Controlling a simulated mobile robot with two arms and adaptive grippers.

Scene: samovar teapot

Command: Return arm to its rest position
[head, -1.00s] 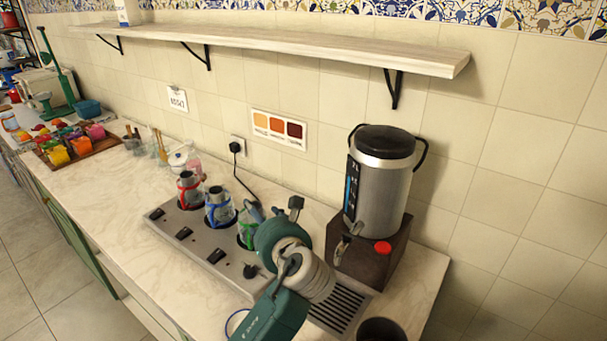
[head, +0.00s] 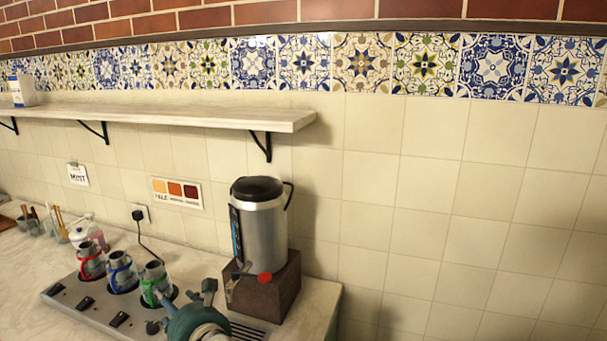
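One teal and grey arm of mine rises from the bottom edge of the head view, left of centre. I take it for the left arm. Its gripper (head: 201,294) is near the front right of the grey control panel, with its dark fingertips apart and nothing seen between them. The rest of this arm is cut off below the frame. My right gripper is not in view. The silver samovar (head: 263,228) with a black lid stands upright on a dark brown block (head: 270,290), behind and to the right of the gripper, apart from it.
The grey panel (head: 75,299) holds several glass-and-metal pots with red, blue and green bands, such as the green-banded pot (head: 154,284), close left of the gripper. A shelf (head: 200,116) runs along the wall above. A black cable (head: 150,240) hangs behind the pots.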

